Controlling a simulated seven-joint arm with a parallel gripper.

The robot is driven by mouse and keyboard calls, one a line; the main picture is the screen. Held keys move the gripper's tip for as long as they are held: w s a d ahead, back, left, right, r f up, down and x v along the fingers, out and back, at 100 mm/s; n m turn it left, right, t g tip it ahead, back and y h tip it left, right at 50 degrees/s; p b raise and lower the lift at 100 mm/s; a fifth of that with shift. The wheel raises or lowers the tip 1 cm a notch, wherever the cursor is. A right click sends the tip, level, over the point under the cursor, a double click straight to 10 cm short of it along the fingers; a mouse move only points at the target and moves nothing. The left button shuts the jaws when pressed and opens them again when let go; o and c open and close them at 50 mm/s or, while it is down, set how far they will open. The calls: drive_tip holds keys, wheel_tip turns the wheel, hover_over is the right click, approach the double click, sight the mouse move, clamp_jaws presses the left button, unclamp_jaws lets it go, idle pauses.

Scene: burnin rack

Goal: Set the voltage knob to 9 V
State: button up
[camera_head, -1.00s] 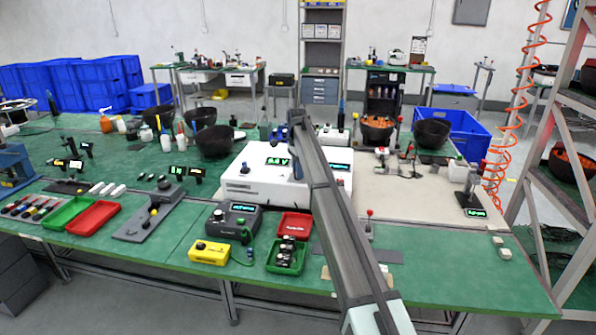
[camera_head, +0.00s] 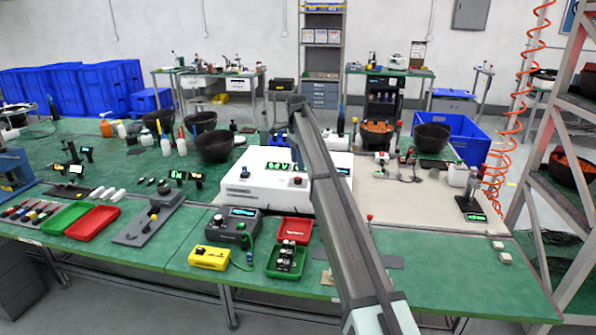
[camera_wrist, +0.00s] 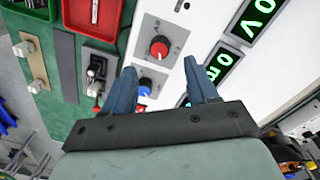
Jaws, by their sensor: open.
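A white power supply (camera_head: 262,197) stands on the green bench in the head view, with a lit green display (camera_head: 278,166) whose digits I cannot read surely. Its red-capped knob (camera_head: 297,181) shows beside my arm. In the wrist view the red knob (camera_wrist: 159,48) has a pale pointer line, and a smaller blue knob (camera_wrist: 145,84) is below it. One display (camera_wrist: 253,20) shows a V and a 0; another (camera_wrist: 217,66) is partly covered by a finger. My gripper (camera_wrist: 160,66) is open, its blue fingers apart and holding nothing. In the head view my arm hides the fingers.
A red tray (camera_head: 295,230) and a green tray (camera_head: 286,262) with parts lie in front of the supply. A dark meter (camera_head: 235,226) and a yellow box (camera_head: 209,257) are to their left. Black bowls (camera_head: 214,145) stand behind. A beige mat (camera_head: 430,205) at right has free room.

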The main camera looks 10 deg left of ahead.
sight(297, 177)
wheel_tip(297, 177, up, 7)
drive_tip(key=shift+w+r, duration=0.2)
drive_tip(key=shift+a, duration=0.1)
